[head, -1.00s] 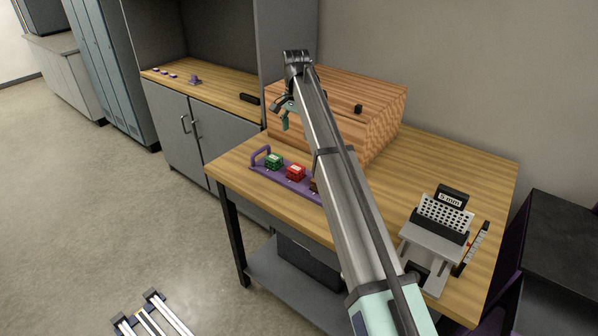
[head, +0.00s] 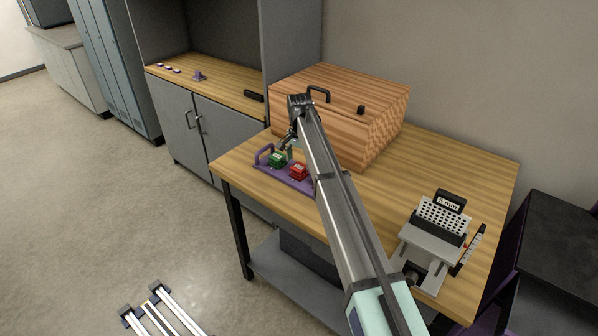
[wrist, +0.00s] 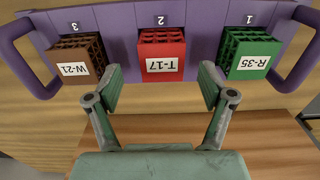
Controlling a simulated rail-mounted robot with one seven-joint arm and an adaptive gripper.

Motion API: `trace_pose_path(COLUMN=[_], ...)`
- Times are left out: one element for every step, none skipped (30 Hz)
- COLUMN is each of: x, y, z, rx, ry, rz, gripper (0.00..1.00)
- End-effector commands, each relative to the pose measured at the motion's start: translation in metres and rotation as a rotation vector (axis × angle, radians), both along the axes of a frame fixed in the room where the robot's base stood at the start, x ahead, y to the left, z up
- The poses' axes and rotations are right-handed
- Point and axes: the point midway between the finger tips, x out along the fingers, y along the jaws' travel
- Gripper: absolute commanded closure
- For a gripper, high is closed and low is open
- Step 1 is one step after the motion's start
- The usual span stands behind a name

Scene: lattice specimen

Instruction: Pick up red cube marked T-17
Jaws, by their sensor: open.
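The red cube marked T-17 (wrist: 162,54) sits in the middle slot, numbered 2, of a purple tray (wrist: 206,24). In the head view the red cube (head: 299,172) is on the same tray (head: 296,186) on the wooden table. My gripper (wrist: 161,84) is open and empty. In the wrist view its two fingers stand apart, one to each side of the red cube's lower edge, with the cube beyond the gap. In the head view my gripper (head: 285,149) is above the tray, close to the green cube and partly hidden by my arm.
A green lattice cube marked R-35 (wrist: 250,54) and a brown one marked W-21 (wrist: 79,58) flank the red cube. The tray has a raised handle (wrist: 298,50) at each end. A wooden box (head: 345,100) stands behind; a grey device (head: 436,240) is at right.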

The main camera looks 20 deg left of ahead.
Motion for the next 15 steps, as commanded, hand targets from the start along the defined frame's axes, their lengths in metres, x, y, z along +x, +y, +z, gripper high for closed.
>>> trace_pose_path(x=[0.0, 0.0, 0.001, 0.001, 0.001, 0.002, 0.001, 0.001, 0.001, 0.001, 0.001, 0.002, 0.002, 0.002, 0.002], y=[0.0, 0.001, 0.001, 0.001, 0.001, 0.002, 0.002, 0.001, 0.001, 0.002, 0.002, 0.002, 0.002, 0.002, 0.002], z=[-0.003, -0.006, -0.011, -0.014, -0.018, -0.023, -0.029, -0.033, -0.037, -0.039, -0.042, -0.044, -0.045, -0.045, -0.045], rx=[-0.001, -0.001, -0.002, -0.001, -0.001, -0.002, -0.002, -0.001, -0.002, -0.001, -0.001, 0.0, 0.0, 0.0, 0.0], ry=[0.001, 0.001, 0.002, 0.003, 0.003, 0.002, 0.002, 0.003, 0.002, 0.001, 0.0, 0.0, 0.0, 0.0, 0.0], rz=[0.0, 0.0, 0.0, 0.0, 0.0, 0.0, 0.0, 0.0, 0.0, 0.0, 0.0, 0.0, 0.0, 0.0, 0.0], gripper=[0.19, 0.19, 0.19, 0.19, 0.19, 0.19, 0.19, 0.19, 0.19, 0.19, 0.19, 0.19, 0.19, 0.19, 0.19])
